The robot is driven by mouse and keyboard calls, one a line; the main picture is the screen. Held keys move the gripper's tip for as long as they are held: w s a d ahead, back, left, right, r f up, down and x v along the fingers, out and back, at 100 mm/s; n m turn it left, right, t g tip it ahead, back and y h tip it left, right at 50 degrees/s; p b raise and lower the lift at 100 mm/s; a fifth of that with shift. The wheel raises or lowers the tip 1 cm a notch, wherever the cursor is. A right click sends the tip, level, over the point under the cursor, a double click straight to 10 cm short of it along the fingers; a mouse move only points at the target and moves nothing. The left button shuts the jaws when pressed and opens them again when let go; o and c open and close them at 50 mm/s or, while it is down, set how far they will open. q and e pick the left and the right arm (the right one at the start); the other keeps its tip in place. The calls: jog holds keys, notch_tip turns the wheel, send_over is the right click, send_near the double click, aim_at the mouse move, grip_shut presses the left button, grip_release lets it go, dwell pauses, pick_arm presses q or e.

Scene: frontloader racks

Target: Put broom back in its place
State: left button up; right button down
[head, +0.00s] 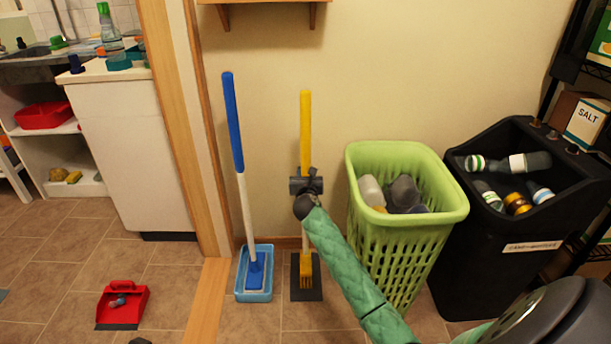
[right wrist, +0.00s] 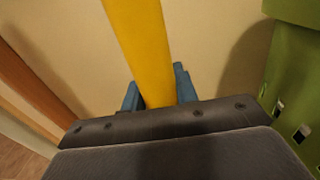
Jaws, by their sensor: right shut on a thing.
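The broom has a yellow handle (head: 305,125) and a yellow head (head: 306,266). It stands upright close to the wall, its head over a dark flat mat (head: 307,291) on the floor. I cannot tell whether the head touches the mat. My right gripper (head: 306,184) is shut on the yellow handle, about halfway up. In the right wrist view the handle (right wrist: 143,50) runs between the blue fingers of the gripper (right wrist: 160,92). My left gripper is not in view.
A blue-and-white mop (head: 236,130) stands in a blue tray (head: 241,290) left of the broom. A green basket (head: 400,230) and black bin (head: 480,250) stand to the right. A red dustpan (head: 122,305) lies on the floor. A wooden shelf (head: 265,2) is above.

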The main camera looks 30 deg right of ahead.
jog(key=c, duration=1.1)
grip_release()
jog(key=shift+f, duration=0.1)
